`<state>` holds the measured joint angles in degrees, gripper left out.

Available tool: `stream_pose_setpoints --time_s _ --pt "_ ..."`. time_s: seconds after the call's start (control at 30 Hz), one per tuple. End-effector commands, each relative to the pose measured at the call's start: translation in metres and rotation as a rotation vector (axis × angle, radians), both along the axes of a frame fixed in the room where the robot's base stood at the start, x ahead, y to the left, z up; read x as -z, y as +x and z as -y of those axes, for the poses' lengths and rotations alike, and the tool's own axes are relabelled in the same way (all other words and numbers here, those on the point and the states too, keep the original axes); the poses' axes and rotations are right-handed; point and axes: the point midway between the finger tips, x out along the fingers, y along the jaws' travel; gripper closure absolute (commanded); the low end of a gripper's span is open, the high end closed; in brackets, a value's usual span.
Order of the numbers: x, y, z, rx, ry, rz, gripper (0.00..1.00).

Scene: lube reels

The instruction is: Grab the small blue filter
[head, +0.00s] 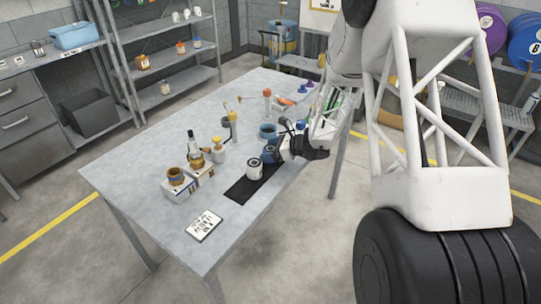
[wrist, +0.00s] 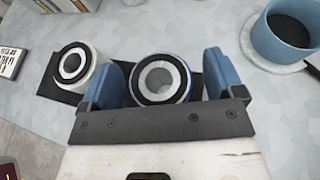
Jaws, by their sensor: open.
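My gripper (wrist: 164,78) is open in the wrist view, with one blue finger on each side of a round filter (wrist: 187,88). This filter has a dark blue-black ring around a grey centre. A gap shows on its right side; the left finger looks close to it, and I cannot tell whether they touch. In the head view this filter (head: 268,155) looks blue and stands at my gripper (head: 279,150), partly hidden by it. A second filter (wrist: 92,76), white with a dark ring top, stands left of the left finger; it also shows in the head view (head: 255,170).
Both filters are by a black mat (head: 243,190) at the table's edge. A blue container (wrist: 285,42) stands right of my gripper. A lettered card (head: 204,225), boxes with a brown reel (head: 177,176), and a bottle (head: 192,143) stand left.

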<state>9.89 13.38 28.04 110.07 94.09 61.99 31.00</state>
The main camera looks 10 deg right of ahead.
Motion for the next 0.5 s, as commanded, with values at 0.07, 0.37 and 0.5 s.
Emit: stream_pose_setpoints --time_s 0.07,0.37,0.5 --pt "0.0001 0.0 0.0 0.0 0.0 0.0 0.14" --pt "0.0001 -0.0001 0.0 0.0 0.0 0.0 0.6" --pt "-0.0001 0.0 0.0 0.0 0.0 0.0 0.71"
